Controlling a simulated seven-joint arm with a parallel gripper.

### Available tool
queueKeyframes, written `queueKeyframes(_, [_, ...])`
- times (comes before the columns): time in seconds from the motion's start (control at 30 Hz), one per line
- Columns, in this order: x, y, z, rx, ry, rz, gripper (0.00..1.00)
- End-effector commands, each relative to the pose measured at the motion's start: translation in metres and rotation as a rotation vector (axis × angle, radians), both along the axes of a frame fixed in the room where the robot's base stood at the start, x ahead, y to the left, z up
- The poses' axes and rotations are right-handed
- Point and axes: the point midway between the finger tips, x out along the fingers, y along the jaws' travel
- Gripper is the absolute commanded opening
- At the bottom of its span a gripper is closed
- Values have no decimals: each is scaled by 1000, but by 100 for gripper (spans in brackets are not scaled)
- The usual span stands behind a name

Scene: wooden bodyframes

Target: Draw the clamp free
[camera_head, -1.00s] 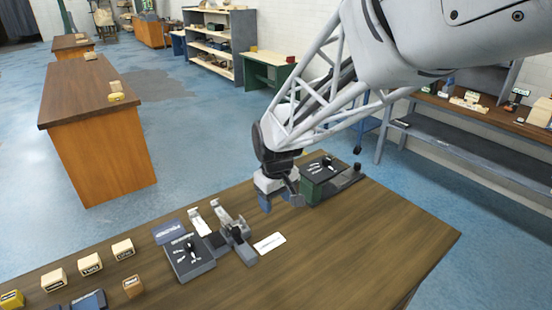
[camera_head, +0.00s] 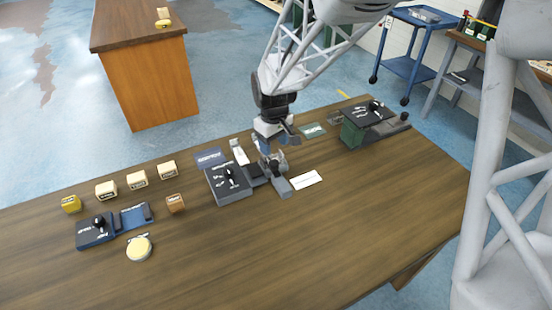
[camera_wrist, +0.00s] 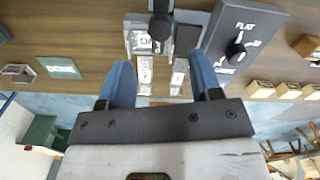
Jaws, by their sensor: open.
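The clamp (camera_head: 278,162) is a grey metal piece beside a dark grey box with a switch (camera_head: 228,183) on the wooden table. In the wrist view, the clamp (camera_wrist: 150,40) shows at the top middle, with a black knob (camera_wrist: 160,27) just beyond my fingertips. My gripper (camera_head: 268,142) is over the clamp's far side and partly hides it. Its blue fingers (camera_wrist: 163,62) are spread, with nothing held between them. I cannot tell whether they touch the clamp.
A white card (camera_head: 306,180) lies right of the clamp, a green DONE card (camera_head: 312,130) behind it. A green unit with a black top (camera_head: 368,114) stands at the right. Several wooden blocks (camera_head: 137,180) and a blue switch unit (camera_head: 96,231) are at left. The front table is clear.

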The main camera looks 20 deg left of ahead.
Motion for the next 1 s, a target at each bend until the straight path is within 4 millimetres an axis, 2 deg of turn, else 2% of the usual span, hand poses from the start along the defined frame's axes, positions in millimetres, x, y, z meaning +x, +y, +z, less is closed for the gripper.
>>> queueKeyframes(0.33, [0,0,-13,-1,0,-1,58])
queueKeyframes(0.8, [0,0,-63,-1,2,-1,58])
queueKeyframes(1.0, [0,0,-75,0,1,0,58])
